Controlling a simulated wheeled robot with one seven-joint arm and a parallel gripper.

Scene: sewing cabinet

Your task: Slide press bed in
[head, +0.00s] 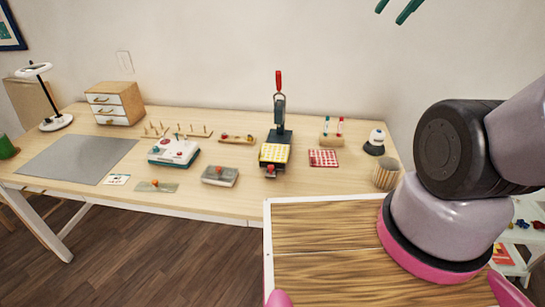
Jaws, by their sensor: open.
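The press (280,107) stands upright toward the back of the wooden table, right of the middle, with a red-topped lever. Its bed (274,154), topped with a yellow and white checked piece, sticks out at the front of the press toward me. A red knob (270,170) is at the bed's front end. My gripper (396,8) shows only as two dark green fingertips at the top edge, apart and empty. It is up and to the right of the press, well clear of it. The rest of the gripper is out of frame.
A grey box (220,176) lies left of the bed and a red checked cloth (323,158) right of it. A small rack (333,134) and a ribbed cup (386,173) stand farther right. The table in front of the bed is clear.

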